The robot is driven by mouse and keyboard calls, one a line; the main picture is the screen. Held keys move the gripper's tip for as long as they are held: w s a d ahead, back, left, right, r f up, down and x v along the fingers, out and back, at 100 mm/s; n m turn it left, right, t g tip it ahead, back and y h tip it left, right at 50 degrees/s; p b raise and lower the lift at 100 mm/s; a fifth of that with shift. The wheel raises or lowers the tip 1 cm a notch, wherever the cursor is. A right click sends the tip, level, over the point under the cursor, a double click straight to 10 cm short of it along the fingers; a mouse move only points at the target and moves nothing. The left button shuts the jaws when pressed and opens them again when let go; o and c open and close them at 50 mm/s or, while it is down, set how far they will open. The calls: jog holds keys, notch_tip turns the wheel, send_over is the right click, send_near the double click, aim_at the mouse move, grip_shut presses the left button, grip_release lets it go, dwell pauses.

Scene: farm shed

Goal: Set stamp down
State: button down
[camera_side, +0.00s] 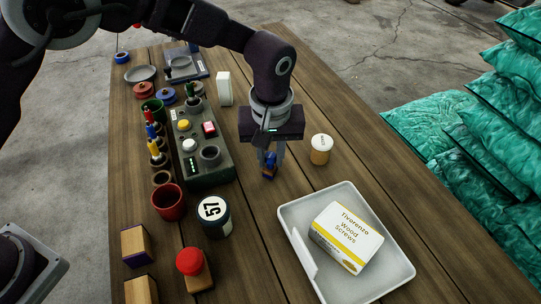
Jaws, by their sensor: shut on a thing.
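The stamp (269,171) is a small blue and tan-brown piece between the fingers of my gripper (270,158). My gripper points down over the middle of the wooden table, shut on the stamp. The fingers cover part of it. The stamp is at or just above the tabletop; I cannot tell if it touches. It is right of the dark green control box and left of a small white-lidded jar (321,150).
A white tray (292,222) with a screw box (346,237) lies at the front right. The dark green box (217,172) with buttons stands left.

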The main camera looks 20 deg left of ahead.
aim_at(271, 172)
jog(key=shift+f, duration=0.2)
jog(key=c, duration=1.3)
grip_release()
jog(key=shift+o, duration=0.2)
notch_tip(271, 172, up, 12)
jog(key=s, duration=0.1)
jog(key=shift+s+d+r, duration=0.15)
jog(key=shift+d, duration=0.2)
